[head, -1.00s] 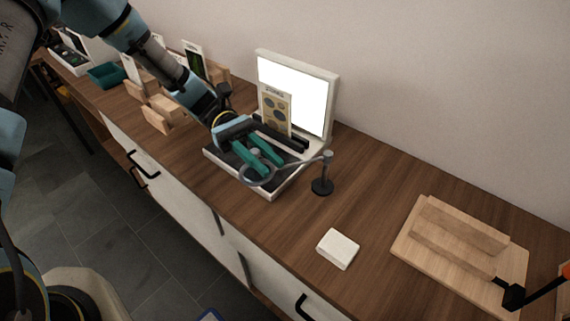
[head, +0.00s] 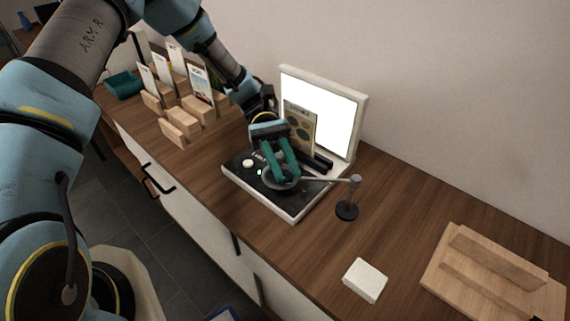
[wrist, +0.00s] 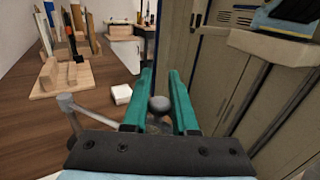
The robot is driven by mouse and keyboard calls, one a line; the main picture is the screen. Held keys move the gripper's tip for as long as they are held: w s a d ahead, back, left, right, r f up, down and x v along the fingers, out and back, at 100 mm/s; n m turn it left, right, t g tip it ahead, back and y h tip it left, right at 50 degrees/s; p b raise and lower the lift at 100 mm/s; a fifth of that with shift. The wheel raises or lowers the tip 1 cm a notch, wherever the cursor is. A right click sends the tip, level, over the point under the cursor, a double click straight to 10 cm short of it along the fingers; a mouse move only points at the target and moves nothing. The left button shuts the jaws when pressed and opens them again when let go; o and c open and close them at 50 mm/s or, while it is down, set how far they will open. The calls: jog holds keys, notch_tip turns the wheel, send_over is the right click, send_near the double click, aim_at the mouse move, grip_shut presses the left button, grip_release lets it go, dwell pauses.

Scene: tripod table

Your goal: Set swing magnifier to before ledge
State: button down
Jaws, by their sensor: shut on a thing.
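The swing magnifier stands on the wood counter, its round black base (head: 347,211) and short post to the right of a light box. Its thin arm (head: 325,181) reaches left to a lens ring (head: 281,187) over the box's black panel, in front of the dark ledge (head: 318,161). A card (head: 300,128) stands upright at the ledge before the bright screen. My gripper (head: 284,172) has its green fingers at the ring, shut on the magnifier. In the wrist view a round grey knob (wrist: 160,103) sits between the fingertips; the lens is mostly hidden there.
The light box (head: 300,215) has a raised white screen frame (head: 363,112) behind the card. A white block (head: 366,280) and a wooden stand (head: 490,275) lie to the right. Wooden card holders (head: 180,128) stand to the left. The counter around the magnifier base is clear.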

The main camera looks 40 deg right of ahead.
jog(key=c, duration=0.7)
grip_release()
jog(key=shift+b+v, duration=1.9)
jog(key=shift+v, duration=3.5)
jog(key=shift+c, duration=0.3)
